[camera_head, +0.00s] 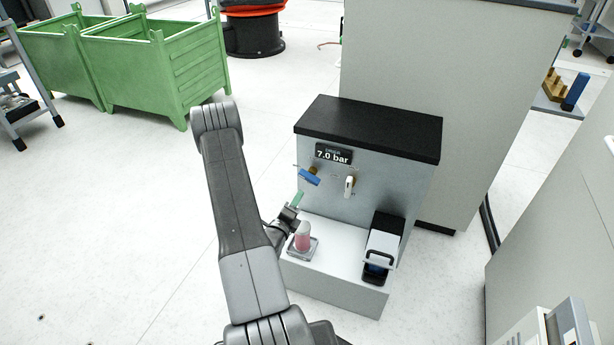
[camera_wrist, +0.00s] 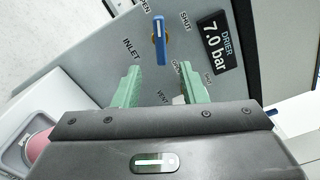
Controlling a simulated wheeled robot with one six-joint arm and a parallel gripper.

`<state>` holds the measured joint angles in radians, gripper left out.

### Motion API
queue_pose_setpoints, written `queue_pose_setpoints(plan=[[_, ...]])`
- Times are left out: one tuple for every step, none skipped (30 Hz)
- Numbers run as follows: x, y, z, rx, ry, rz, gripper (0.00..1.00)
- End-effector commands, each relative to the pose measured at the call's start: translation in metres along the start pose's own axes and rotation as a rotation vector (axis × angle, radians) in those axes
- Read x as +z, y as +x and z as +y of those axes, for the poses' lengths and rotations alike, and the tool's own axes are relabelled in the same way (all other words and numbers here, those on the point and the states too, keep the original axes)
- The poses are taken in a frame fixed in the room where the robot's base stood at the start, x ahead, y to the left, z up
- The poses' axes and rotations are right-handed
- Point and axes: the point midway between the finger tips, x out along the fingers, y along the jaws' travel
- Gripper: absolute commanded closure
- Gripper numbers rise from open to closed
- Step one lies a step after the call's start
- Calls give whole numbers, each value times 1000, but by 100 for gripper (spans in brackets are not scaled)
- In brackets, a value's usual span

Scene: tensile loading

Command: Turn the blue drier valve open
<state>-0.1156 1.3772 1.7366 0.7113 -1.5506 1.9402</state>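The blue drier valve handle (camera_head: 309,178) sits on the front panel of the grey drier (camera_head: 329,190), left of a white handle (camera_head: 349,186). In the wrist view the blue handle (camera_wrist: 160,42) stands ahead of my gripper (camera_wrist: 163,84), near INLET, SHUT and a partly cut-off OPEN label. My gripper is open, its green fingers apart, with no contact with the blue handle visible. In the head view one green fingertip (camera_head: 297,199) shows just below and left of the handle. The white handle is partly hidden behind the right finger in the wrist view.
The display (camera_head: 333,155) reads 7.0 bar. On the white ledge (camera_head: 335,268) below stand a pink item (camera_head: 302,237) in a clear holder and a black device (camera_head: 382,249). A tall grey cabinet (camera_head: 440,100) stands behind. Open floor lies to the left.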

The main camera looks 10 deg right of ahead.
Motion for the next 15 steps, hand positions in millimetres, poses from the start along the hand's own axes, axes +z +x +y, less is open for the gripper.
queue_pose_setpoints(plan=[[-1,10,0,-5,3,2,62],[-1,15,-1,-5,3,1,62],[-1,24,0,-6,3,2,62],[-1,30,0,-5,3,2,62],[-1,37,0,-4,3,2,62],[-1,46,0,-5,2,2,62],[-1,52,0,-4,2,2,62],[-1,59,0,-5,2,1,62],[-1,68,0,-4,2,1,62],[-1,74,0,-5,1,1,62],[-1,80,0,-4,1,1,62],[-1,87,0,-3,1,0,62],[-1,92,0,-2,1,0,62],[-1,97,0,-3,0,0,62],[-1,102,0,-2,-1,1,62]])
